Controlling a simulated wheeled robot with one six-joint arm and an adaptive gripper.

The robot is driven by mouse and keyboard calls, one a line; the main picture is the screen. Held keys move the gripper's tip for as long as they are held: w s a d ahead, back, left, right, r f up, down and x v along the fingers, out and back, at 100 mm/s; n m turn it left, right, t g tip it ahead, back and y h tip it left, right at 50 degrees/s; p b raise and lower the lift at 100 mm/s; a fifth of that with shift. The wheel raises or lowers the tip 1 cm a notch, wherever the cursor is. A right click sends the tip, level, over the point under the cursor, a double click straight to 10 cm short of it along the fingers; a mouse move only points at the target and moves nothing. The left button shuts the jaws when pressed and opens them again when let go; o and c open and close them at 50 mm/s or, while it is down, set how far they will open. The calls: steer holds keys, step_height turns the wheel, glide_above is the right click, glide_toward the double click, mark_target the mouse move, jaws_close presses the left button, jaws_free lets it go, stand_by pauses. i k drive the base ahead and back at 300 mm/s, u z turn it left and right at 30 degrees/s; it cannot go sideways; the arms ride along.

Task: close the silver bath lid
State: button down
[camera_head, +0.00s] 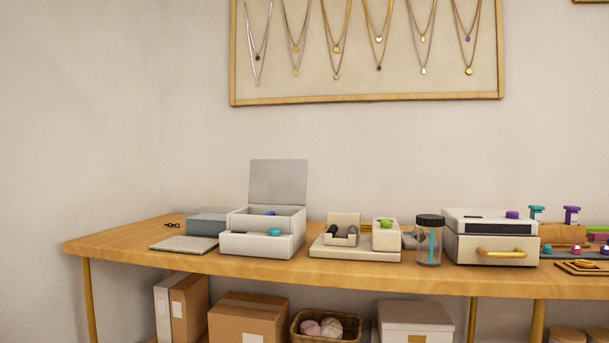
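A white box (262,245), which looks like the silver bath, stands on the left half of the wooden table. Its flat grey lid (278,182) stands upright at the back edge, so the box is open. Something blue (270,213) shows just inside the rim. A teal knob (274,232) and a dark strip are on the lower front step of the box. My gripper is not in view.
A grey block (207,223) and a flat pale plate (184,244) lie left of the box. A tray (355,254) with small holders is close on its right, then a dark-capped jar (429,240) and a case with a gold handle (491,250). A necklace board hangs above.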

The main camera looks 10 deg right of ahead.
mark_target(272, 181)
steer(key=u, duration=0.95)
steer(key=i, duration=0.7)
steer(key=z, duration=0.75)
